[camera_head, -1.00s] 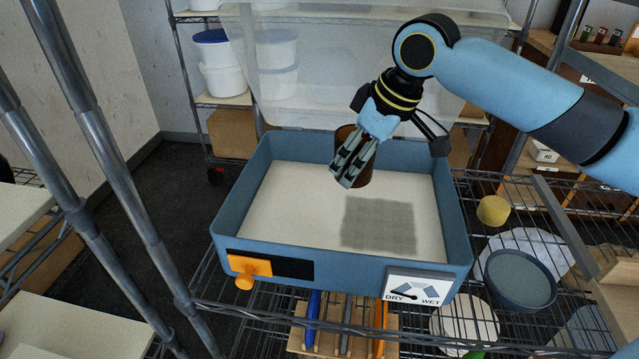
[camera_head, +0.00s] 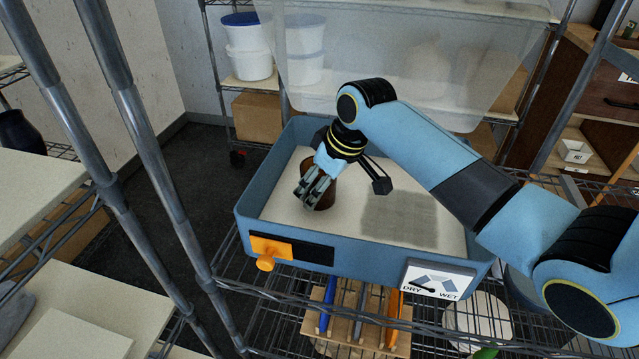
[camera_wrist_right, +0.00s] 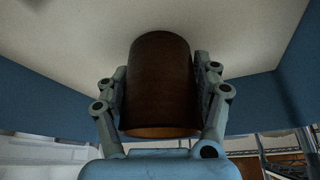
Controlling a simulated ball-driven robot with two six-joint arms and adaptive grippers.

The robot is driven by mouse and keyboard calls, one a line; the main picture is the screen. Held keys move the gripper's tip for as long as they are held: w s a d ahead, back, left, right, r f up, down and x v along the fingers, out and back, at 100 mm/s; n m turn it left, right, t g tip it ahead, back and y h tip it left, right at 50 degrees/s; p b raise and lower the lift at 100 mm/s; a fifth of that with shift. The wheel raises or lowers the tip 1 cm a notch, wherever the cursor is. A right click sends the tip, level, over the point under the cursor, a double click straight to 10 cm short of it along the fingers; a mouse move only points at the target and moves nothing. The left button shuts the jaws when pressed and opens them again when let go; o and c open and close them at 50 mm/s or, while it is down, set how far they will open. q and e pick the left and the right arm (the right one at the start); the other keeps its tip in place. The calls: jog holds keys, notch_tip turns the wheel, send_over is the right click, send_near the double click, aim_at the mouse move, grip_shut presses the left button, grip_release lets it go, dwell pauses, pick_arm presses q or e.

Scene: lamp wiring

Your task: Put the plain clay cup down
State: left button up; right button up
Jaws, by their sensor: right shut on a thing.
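The plain clay cup (camera_head: 325,196) is brown and is held by my right gripper (camera_head: 311,193) inside the blue tray. In the right wrist view the cup (camera_wrist_right: 160,80) sits between the two fingers of the gripper (camera_wrist_right: 160,98), which press on its sides. The cup is over the pale floor of the tray, left of the darker square patch; I cannot tell whether it touches the floor. The fingers hide part of the cup in the head view. My left gripper is not in view.
The blue tray (camera_head: 365,258) has raised walls, an orange knob (camera_head: 266,262) and a DRY/WET dial (camera_head: 438,281) on its front. A damp-looking grey patch (camera_head: 399,218) lies on its floor. Metal posts (camera_head: 150,190) stand at the left. A clear plastic bin (camera_head: 400,60) is behind.

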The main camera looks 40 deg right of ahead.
jog(key=shift+f, duration=0.1)
jog(key=o, duration=1.5)
jog(key=v, duration=1.2)
jog(key=shift+p, duration=0.3)
